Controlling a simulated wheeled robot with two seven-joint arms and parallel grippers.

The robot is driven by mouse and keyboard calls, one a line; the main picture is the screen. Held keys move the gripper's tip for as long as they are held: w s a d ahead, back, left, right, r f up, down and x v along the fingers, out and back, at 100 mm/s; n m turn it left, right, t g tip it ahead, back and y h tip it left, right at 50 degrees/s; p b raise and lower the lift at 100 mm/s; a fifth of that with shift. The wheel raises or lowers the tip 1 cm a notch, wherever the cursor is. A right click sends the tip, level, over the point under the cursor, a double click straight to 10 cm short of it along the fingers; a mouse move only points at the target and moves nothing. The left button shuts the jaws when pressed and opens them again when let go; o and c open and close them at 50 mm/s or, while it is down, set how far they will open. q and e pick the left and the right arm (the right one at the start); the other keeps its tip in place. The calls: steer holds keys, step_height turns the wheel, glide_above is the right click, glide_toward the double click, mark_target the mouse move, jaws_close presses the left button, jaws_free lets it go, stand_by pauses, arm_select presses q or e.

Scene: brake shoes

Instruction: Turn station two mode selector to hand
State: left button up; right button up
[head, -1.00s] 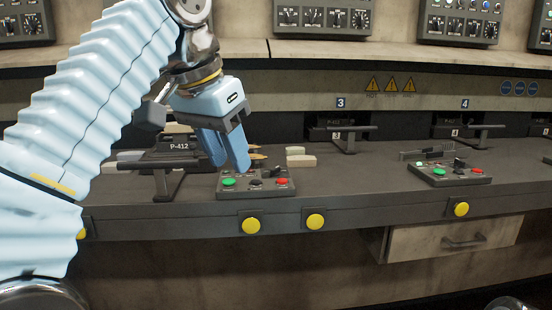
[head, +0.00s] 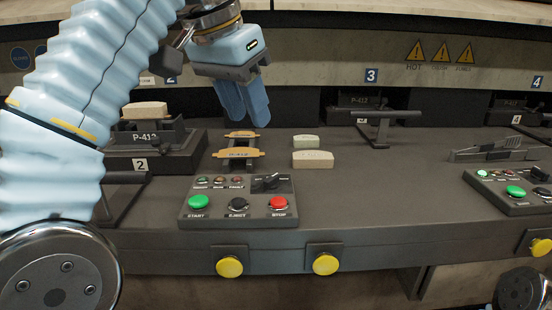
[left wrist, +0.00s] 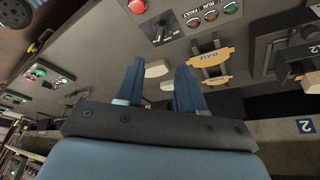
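The station two control panel (head: 238,214) sits at the front of the bench, with green START, black EJECT and red STOP buttons and small lamps. Its black mode selector knob (head: 268,183) is at the panel's upper right; it also shows in the left wrist view (left wrist: 160,32). Its position label is too small to read. My left gripper (head: 246,120) hangs above the bench, beyond the panel and apart from the knob. Its two blue fingers (left wrist: 156,82) are parted with nothing held between them. My right gripper is not in view.
An orange-ended brake shoe part (head: 238,153) lies behind the panel, with two pale pads (head: 312,158) to its right. A black P-412 fixture (head: 160,145) stands left. Yellow buttons (head: 326,264) line the front edge.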

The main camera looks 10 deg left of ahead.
mark_target(272, 177)
arm_select(q)
steer(key=b+x, duration=0.6)
steer(key=x, duration=0.6)
steer(key=shift+d+f, duration=0.1)
steer(key=shift+f, duration=0.2)
steer(key=shift+w+d+f, duration=0.1)
steer(key=shift+w+f, duration=0.1)
steer(key=shift+f, duration=0.15)
jaws_close()
